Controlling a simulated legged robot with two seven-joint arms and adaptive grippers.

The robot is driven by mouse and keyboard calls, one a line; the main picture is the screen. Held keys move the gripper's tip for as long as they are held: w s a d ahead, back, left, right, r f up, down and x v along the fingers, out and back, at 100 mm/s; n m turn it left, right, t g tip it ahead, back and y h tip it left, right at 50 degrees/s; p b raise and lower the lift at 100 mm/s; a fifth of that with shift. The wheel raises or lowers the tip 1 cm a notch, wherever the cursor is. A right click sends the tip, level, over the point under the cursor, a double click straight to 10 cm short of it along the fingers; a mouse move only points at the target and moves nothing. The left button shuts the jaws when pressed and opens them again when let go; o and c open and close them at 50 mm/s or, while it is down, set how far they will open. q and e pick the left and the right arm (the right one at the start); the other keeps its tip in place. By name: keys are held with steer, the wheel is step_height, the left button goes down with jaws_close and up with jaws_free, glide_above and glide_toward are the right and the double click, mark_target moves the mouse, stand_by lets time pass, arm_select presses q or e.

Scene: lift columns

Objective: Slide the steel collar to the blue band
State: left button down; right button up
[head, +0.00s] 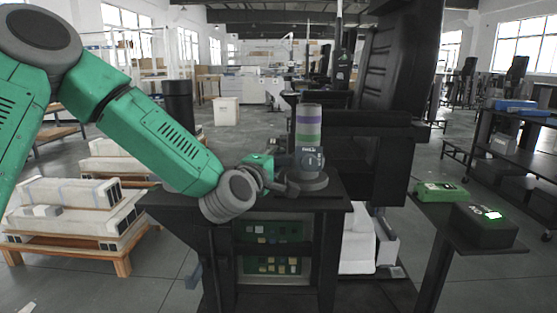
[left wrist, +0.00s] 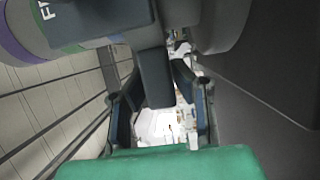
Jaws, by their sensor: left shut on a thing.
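The column (head: 309,113) stands upright on the dark table, with a grey top and green and purple bands below it. The grey steel collar (head: 310,160), with white lettering, sits around the column low down, below these bands and just above the round base. In the left wrist view, the collar (left wrist: 92,18) is at the upper left. My left gripper (head: 278,180) is left of the collar. Its fingers (left wrist: 160,100) are shut on the collar's dark handle (left wrist: 154,78). My right gripper is not in view.
The dark table (head: 330,203) bears the column, and a black panel (head: 375,150) rises behind it at the right. A side stand at the right holds a green device (head: 440,191) and a black box (head: 484,226). Pallets with pale blocks (head: 75,205) stand at the left.

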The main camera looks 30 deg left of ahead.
arm_select(q)
steer(key=shift+d, duration=0.15)
steer(key=shift+r+p, duration=0.4)
steer(key=c, duration=1.4)
jaws_free()
steer(key=shift+o, duration=0.2)
steer(key=shift+s+f, duration=0.1)
steer(key=shift+s, duration=0.2)
steer(key=s, duration=0.4)
steer(key=s+d, duration=0.1)
steer(key=s, duration=0.1)
steer(key=shift+s+d, duration=0.1)
steer(key=shift+s, duration=0.25)
